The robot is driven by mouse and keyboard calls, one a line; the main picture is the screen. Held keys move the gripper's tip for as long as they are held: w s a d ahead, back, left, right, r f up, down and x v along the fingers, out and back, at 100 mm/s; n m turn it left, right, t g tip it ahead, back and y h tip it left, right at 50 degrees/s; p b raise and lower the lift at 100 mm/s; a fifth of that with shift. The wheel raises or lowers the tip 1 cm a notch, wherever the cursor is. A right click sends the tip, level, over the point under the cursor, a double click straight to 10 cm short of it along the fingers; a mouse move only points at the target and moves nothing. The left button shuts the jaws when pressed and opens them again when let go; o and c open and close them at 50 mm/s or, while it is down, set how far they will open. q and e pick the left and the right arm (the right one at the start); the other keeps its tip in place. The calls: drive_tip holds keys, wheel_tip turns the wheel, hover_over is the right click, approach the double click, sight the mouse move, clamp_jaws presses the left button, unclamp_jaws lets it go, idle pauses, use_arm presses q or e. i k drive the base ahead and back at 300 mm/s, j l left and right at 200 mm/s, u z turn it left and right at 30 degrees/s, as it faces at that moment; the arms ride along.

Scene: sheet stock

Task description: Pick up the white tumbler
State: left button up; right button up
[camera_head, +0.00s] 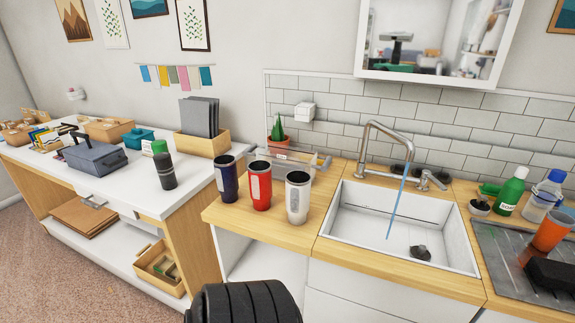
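The white tumbler (298,199) stands upright on the wooden counter (262,225), close to the left edge of the sink. It has a dark lid and a grey patch on its front. A red tumbler (260,187) stands just to its left, and a dark blue tumbler (227,180) stands left of that. A black ribbed part at the bottom middle of the view seems to be mine. I see neither gripper's fingers in this view.
A white sink (402,225) with a steel faucet (385,141) lies right of the tumblers. A shelf rack (300,159) and potted cactus (278,133) stand behind them. A soap bottle (511,191) and orange cup (552,231) are at right. A white workbench (150,195) is at left.

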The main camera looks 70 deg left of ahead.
sight(297, 182)
drive_tip(key=u, duration=2.2)
